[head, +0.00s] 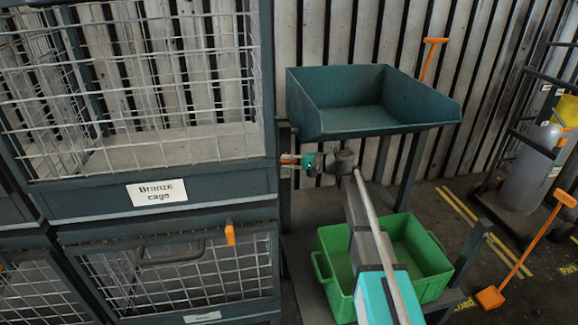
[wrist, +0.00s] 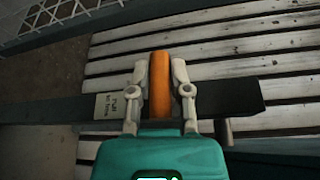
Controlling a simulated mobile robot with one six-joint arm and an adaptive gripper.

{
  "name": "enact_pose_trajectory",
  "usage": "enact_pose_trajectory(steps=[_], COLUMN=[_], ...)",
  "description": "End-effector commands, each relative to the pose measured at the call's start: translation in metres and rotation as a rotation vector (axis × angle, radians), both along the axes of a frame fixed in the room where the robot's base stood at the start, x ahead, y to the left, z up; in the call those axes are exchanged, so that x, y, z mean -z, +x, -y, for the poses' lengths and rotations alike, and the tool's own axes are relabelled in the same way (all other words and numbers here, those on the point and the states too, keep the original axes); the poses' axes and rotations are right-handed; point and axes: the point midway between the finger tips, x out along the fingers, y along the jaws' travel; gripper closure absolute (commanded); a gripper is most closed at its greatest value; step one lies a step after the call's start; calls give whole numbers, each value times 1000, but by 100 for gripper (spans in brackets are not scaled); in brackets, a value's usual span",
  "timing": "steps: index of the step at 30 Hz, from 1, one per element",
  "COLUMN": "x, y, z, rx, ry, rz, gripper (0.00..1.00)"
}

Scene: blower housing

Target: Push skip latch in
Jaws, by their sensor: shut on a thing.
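The skip (head: 320,122) is a dark green open-topped tray on a stand, right of the cage, and looks empty and level. The orange latch handle (head: 289,157) shows just left of my gripper (head: 303,161), low at the skip's left side. In the wrist view, my gripper (wrist: 160,95) has one finger on each side of the orange latch handle (wrist: 160,72) and is shut on it. The handle stands across a dark bar (wrist: 60,109). My gripper hides the handle's lower part, so how far in the latch sits cannot be told.
A small label (wrist: 119,105) is on the bar, hard to read. The Bronze cage (head: 205,207) stands close on the left. A green crate (head: 335,297) lies below the skip, partly behind my arm. An orange scraper (head: 490,297) leans at the right.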

Motion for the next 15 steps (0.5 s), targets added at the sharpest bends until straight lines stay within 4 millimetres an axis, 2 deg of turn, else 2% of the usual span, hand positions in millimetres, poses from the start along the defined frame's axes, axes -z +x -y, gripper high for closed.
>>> enact_pose_trajectory(steps=[8, 9, 14, 15], x=[-1, -1, -1, -1], y=[5, 6, 5, 5], z=[-1, -1, -1, -1], rx=[10, 10, 9, 8], ry=[3, 3, 3, 3], rz=[0, 0, 0, 0], gripper=[100, 71, 41, 40])
